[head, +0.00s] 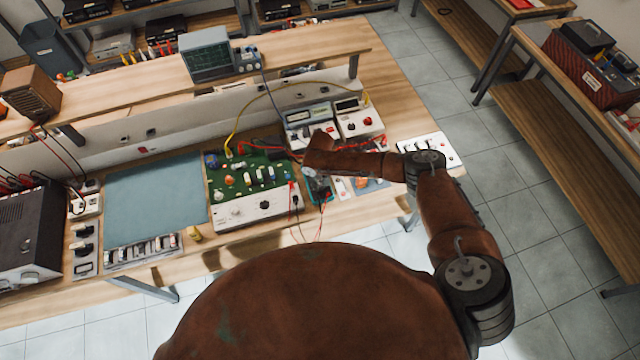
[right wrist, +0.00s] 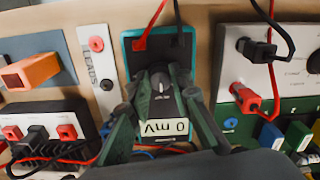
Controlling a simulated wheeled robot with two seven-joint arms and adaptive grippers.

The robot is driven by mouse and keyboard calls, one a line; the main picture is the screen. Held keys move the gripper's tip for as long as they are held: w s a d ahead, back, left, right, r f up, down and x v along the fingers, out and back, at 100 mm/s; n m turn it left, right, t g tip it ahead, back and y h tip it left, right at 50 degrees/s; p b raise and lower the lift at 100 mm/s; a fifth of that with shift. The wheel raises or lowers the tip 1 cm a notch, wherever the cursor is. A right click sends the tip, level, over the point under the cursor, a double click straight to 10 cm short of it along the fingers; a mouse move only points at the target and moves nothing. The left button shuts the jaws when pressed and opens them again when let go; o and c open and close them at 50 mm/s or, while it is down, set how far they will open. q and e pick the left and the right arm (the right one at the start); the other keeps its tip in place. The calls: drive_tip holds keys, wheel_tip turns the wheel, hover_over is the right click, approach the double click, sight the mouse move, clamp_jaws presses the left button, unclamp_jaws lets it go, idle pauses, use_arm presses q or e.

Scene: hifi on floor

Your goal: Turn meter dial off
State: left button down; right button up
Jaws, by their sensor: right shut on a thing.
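The teal hand-held meter (right wrist: 132,45) lies on the bench in the right wrist view, with its display (right wrist: 166,128) reading 0 mV upside down. Its round dial (right wrist: 161,84) has a pale pointer mark. My right gripper (right wrist: 161,77) reaches over the meter, with one finger on each side of the dial, shut on it. The fingers cover part of the meter's face. In the head view the meter (head: 320,190) shows partly below my right gripper (head: 314,174), whose fingertips are hard to make out. My left gripper is not in view.
Red and black leads run from the meter. A green circuit board unit (head: 245,180) is beside it, with a blue mat (head: 155,195) further left. A white LEADS strip (right wrist: 98,70) and a socket box (right wrist: 45,125) are close by. Bench instruments (head: 310,125) stand behind.

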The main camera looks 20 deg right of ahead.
clamp_jaws()
drive_tip(key=shift+n, duration=0.4)
drive_tip(key=n, duration=0.3)
drive_tip(key=shift+n, duration=0.4)
drive_tip(key=n, duration=0.4)
drive_tip(key=shift+d, duration=0.1)
drive_tip(key=n, duration=0.5)
drive_tip(key=shift+w+b, duration=0.1)
drive_tip(key=shift+b, duration=0.3)
drive_tip(key=n, duration=0.4)
drive_tip(key=shift+b, duration=0.35)
drive_tip(key=shift+n, duration=0.3)
